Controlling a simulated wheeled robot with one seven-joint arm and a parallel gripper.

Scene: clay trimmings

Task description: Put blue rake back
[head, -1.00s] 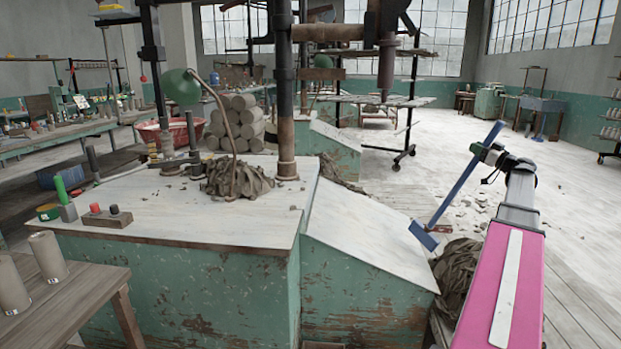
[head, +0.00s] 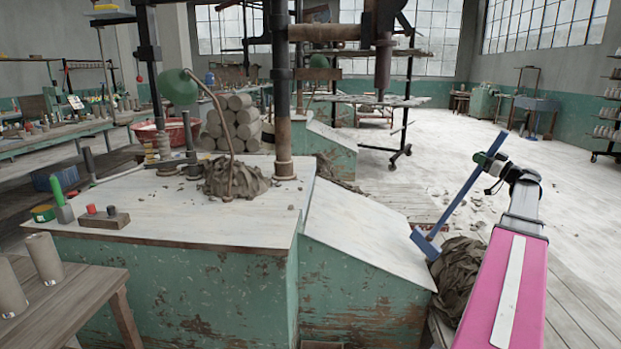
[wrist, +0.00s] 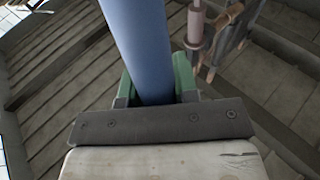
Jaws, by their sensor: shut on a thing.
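The blue rake (head: 464,194) has a long handle and a blue head at its lower end. In the head view it is tilted, its top leaning right and its head low, close to the sloped top of the green machine and a heap of clay. My gripper (head: 486,162) is shut on the upper part of the handle. In the wrist view the blue handle (wrist: 138,45) passes between the green fingers of my gripper (wrist: 155,88). The rake's head is out of the wrist view.
The green machine (head: 190,300) with a pale top fills the middle. A dark clay heap (head: 457,275) lies right of it, below the rake. Clay crumbs litter the floor (head: 420,190). A wheeled rack (head: 385,103) stands behind. Open floor lies to the right.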

